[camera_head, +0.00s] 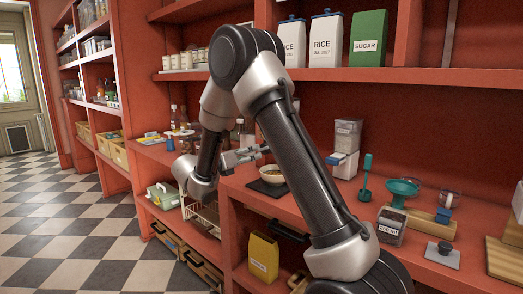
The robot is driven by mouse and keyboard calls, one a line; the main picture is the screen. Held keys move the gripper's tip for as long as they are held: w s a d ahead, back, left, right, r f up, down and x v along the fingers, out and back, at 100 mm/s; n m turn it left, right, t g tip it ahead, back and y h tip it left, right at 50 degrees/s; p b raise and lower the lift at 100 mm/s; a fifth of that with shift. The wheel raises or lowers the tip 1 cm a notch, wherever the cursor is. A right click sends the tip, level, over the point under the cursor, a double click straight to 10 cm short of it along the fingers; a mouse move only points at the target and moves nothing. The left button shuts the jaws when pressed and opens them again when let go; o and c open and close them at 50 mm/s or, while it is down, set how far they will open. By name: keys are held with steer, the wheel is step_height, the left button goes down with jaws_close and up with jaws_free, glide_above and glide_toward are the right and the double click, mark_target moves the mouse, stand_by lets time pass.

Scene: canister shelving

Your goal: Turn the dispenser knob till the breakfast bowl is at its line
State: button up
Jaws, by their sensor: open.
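The breakfast bowl (273,180) is white with brown food in it and sits on a dark mat (258,190) on the counter. A dispenser (347,143) with a clear upper part and a white lower part stands at the back of the counter, to the right of the bowl. My gripper (261,152) is open and empty, pointing right, above and behind the bowl's left side and left of the dispenser. The bowl's fill line is too small to see. My arm passes in front of part of the counter.
A teal upright tool (366,178), a scale with a teal bowl (402,188) and a labelled jar (390,226) stand right of the dispenser. Bottles (178,118) and jars crowd the left. A shelf (440,77) with canisters runs above. A yellow box (263,257) stands below.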

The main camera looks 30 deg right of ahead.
steer(key=w+d+n, duration=0.1)
steer(key=w+d, duration=0.1)
steer(key=d, duration=0.5)
steer(key=shift+w+d+r, duration=0.15)
steer(key=shift+w, duration=0.15)
steer(key=c, duration=1)
steer(key=m, duration=0.5)
steer(key=shift+s, duration=0.1)
